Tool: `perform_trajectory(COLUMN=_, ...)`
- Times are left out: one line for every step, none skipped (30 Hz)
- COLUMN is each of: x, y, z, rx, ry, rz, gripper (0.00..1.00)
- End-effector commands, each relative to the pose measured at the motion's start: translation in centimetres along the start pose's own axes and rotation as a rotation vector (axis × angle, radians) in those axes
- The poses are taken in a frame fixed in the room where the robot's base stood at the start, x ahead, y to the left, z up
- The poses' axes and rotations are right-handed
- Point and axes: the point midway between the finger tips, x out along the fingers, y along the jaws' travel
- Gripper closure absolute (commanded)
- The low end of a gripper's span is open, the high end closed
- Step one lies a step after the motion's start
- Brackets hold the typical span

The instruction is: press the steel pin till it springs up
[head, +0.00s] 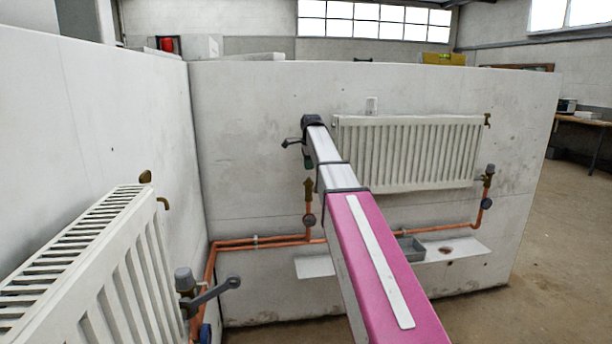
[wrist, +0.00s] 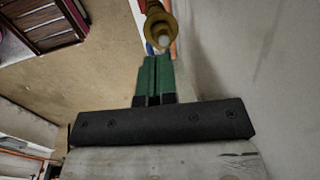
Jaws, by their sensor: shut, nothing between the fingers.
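The steel pin (wrist: 164,41) shows as a small pale tip in the end of a brass valve body (wrist: 159,22) in the wrist view. In the head view the brass valve (head: 309,190) stands upright on a copper pipe, left of the far radiator; the pin is too small to make out there. My gripper (wrist: 154,58) has green fingers, shut together and empty. Their tips lie close to the pin in the wrist view; I cannot tell whether they touch it. In the head view my gripper (head: 308,164) points down just above the valve, partly hidden by my arm.
The far white radiator (head: 410,153) hangs on the wall right of my arm. A near radiator (head: 95,265) is at the left, with a grey-capped valve (head: 184,279) and a spanner-like lever (head: 217,291).

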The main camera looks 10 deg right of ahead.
Motion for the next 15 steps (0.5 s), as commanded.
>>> perform_trajectory(x=-1.2, y=-0.1, z=0.1, rx=0.000, ry=0.000, rz=-0.001, gripper=1.00)
perform_trajectory(x=-1.8, y=-0.1, z=0.1, rx=0.000, ry=0.000, rz=-0.002, gripper=1.00)
perform_trajectory(x=-2.7, y=-0.2, z=0.1, rx=0.000, ry=0.000, rz=-0.004, gripper=1.00)
perform_trajectory(x=-3.3, y=-0.2, z=0.1, rx=0.000, ry=0.000, rz=-0.003, gripper=1.00)
perform_trajectory(x=-3.9, y=-0.2, z=0.1, rx=0.000, ry=0.000, rz=-0.003, gripper=1.00)
perform_trajectory(x=-4.7, y=-0.2, z=0.1, rx=0.000, ry=0.000, rz=-0.003, gripper=1.00)
perform_trajectory(x=-5.3, y=-0.2, z=0.1, rx=0.000, ry=0.000, rz=-0.004, gripper=1.00)
perform_trajectory(x=-5.8, y=-0.2, z=0.1, rx=0.000, ry=0.000, rz=-0.004, gripper=1.00)
perform_trajectory(x=-6.4, y=-0.2, z=0.1, rx=0.000, ry=0.000, rz=-0.003, gripper=1.00)
perform_trajectory(x=-6.9, y=-0.2, z=0.1, rx=0.000, ry=0.000, rz=-0.003, gripper=1.00)
perform_trajectory(x=-7.3, y=-0.2, z=0.1, rx=0.000, ry=0.000, rz=-0.003, gripper=1.00)
perform_trajectory(x=-7.8, y=-0.2, z=0.1, rx=0.000, ry=0.000, rz=-0.004, gripper=1.00)
perform_trajectory(x=-8.1, y=-0.2, z=0.1, rx=0.000, ry=0.000, rz=-0.004, gripper=1.00)
perform_trajectory(x=-8.4, y=-0.2, z=0.1, rx=0.000, ry=-0.001, rz=-0.004, gripper=1.00)
perform_trajectory(x=-8.7, y=-0.2, z=0.1, rx=0.000, ry=-0.001, rz=-0.004, gripper=1.00)
